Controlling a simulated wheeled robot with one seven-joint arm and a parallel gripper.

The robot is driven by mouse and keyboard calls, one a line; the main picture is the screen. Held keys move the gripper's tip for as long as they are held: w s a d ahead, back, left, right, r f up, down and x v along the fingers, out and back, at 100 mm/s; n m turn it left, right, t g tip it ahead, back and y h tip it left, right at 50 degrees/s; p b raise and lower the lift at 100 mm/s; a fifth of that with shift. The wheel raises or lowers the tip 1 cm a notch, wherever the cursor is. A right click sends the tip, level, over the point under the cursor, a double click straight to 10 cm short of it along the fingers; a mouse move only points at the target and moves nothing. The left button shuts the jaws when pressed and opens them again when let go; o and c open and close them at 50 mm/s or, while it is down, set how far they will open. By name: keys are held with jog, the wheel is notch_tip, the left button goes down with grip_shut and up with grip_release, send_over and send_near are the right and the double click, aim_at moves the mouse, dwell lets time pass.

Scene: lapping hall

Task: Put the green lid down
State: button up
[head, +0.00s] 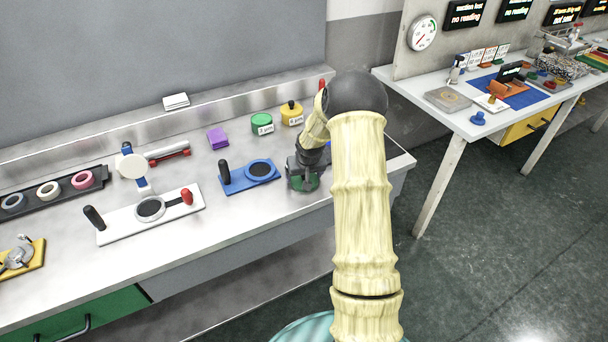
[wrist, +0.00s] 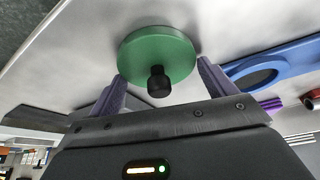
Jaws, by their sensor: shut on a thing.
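The green lid (wrist: 150,48) is a round disc with a black knob (wrist: 158,82), seen close up in the wrist view. In the head view the lid (head: 305,183) shows as a green patch under my gripper (head: 304,172), near the right end of the grey bench (head: 240,215). It is at or very close to the bench top; I cannot tell whether it touches. My gripper hides much of it there.
A blue plate with a dark ring (head: 236,184) lies just left of the lid. Behind stand a green pot (head: 262,127) labelled 3 µm and a yellow pot with a black knob (head: 292,116). A purple block (head: 217,138) and a white board (head: 115,230) are further left.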

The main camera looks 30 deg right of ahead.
jog(key=o, duration=0.7)
jog(key=shift+a+f, duration=0.1)
jog(key=shift+o, duration=0.8)
jog(key=shift+a, duration=0.15)
jog(key=shift+s+d, duration=0.1)
jog(key=shift+d, duration=0.15)
jog(key=shift+s+r, duration=0.1)
jog(key=shift+r, duration=0.35)
jog(key=v, duration=1.1)
jog(key=shift+s, duration=0.2)
jog(key=shift+a+r, duration=0.1)
jog(key=shift+r, duration=0.05)
